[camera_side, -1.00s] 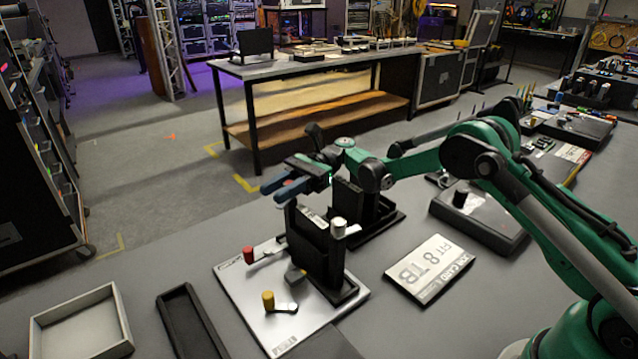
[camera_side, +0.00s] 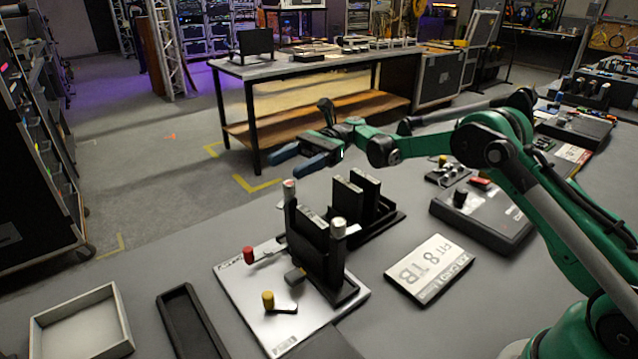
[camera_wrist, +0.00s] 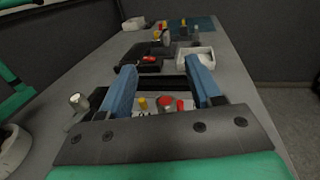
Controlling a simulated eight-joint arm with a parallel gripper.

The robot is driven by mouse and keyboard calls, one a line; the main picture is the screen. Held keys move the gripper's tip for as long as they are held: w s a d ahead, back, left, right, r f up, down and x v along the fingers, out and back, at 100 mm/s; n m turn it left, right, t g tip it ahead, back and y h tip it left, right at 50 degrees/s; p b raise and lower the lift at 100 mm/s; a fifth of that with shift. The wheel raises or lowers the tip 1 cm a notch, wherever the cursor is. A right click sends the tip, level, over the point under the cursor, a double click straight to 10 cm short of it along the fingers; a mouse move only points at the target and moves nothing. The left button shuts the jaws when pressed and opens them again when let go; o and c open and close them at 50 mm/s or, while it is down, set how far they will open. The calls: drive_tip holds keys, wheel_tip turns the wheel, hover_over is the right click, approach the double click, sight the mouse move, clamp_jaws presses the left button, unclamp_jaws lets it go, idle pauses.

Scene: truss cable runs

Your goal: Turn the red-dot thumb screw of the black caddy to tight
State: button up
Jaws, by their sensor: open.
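The black caddy (camera_side: 312,246) stands upright on a light plate. Its thumb screw with the red dot (camera_side: 289,188) tops the left post, and a plain silver-topped screw (camera_side: 338,226) tops the right post. My gripper (camera_side: 298,161) has blue fingers, is open and empty, and hangs above and beyond the caddy, apart from both screws. In the wrist view a red-topped round piece (camera_wrist: 166,102), seemingly the red-dot screw, shows between the fingers. Whether the screw is loose or tight cannot be told.
The light plate (camera_side: 240,291) also carries a red knob (camera_side: 248,254) and a yellow knob (camera_side: 268,299). A second black holder (camera_side: 366,197) stands just behind the caddy. A labelled drive box (camera_side: 429,270) lies to the right. A grey tray (camera_side: 80,322) and black tray (camera_side: 190,325) lie left.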

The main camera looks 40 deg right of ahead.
sight(289, 183)
drive_tip(key=shift+r, duration=1.85)
drive_tip(key=shift+o, duration=0.2)
drive_tip(key=m+t+h, duration=0.1)
drive_tip(key=h, duration=0.4)
drive_tip(key=a+m+t+h, duration=0.1)
drive_tip(key=h, duration=0.5)
drive_tip(key=m+t+h, duration=0.1)
drive_tip(key=h, duration=0.5)
drive_tip(key=shift+s+a+f+m+t, duration=0.15)
drive_tip(key=shift+f+m+t, duration=0.15)
drive_tip(key=shift+m+t, duration=0.1)
drive_tip(key=shift+f+h, duration=0.15)
drive_tip(key=shift+h, duration=0.15)
drive_tip(key=shift+f, duration=2.6)
clamp_jaws()
